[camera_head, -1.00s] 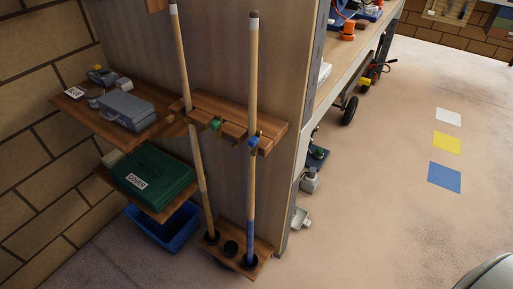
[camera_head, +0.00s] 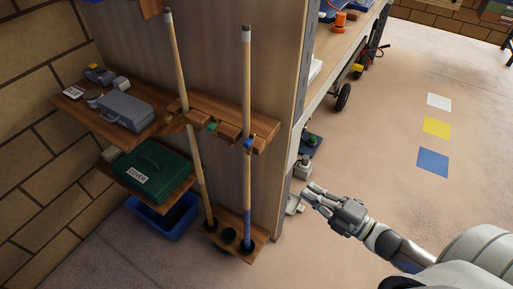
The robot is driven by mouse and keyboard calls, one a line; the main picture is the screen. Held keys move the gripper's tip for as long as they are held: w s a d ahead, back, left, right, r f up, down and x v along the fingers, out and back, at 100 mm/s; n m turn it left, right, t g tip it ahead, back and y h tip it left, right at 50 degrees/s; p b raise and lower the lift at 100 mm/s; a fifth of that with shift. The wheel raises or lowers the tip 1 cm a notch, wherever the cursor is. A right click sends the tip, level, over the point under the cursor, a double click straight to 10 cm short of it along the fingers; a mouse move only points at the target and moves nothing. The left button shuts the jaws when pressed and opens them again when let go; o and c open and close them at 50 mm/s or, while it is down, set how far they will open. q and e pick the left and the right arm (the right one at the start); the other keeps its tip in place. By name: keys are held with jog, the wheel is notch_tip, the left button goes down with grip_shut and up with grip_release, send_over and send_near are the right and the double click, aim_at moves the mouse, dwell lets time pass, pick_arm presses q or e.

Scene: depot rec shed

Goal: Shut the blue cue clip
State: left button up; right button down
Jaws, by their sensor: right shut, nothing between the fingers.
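The blue cue clip (camera_head: 248,143) is small and sits on the wooden cue rack (camera_head: 265,124), at the right-hand cue (camera_head: 247,85). At this size I cannot tell whether the clip is open or shut. That cue stands upright, its blue lower end in a cup of the foot block (camera_head: 262,238). My right gripper (camera_head: 308,192) is shut and empty. In the picture it is to the right of and below the clip, clearly apart from it, past the panel's edge. My left gripper is not in view.
A workbench stands behind the panel (camera_head: 285,60). Floor at right is open.

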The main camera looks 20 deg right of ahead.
jog(key=s+a+r+n+y, duration=0.1)
jog(key=a+r+n+y, duration=0.2)
jog(key=r, duration=0.5)
jog(key=shift+s+a+r+n+y, duration=0.15)
jog(key=shift+s+a+n+y, duration=0.1)
jog(key=shift+a+n+y, duration=0.2)
jog(key=p, duration=0.5)
send_near(248, 147)
jog(key=x, duration=0.7)
jog(key=shift+a, duration=0.25)
jog(key=shift+s, duration=0.1)
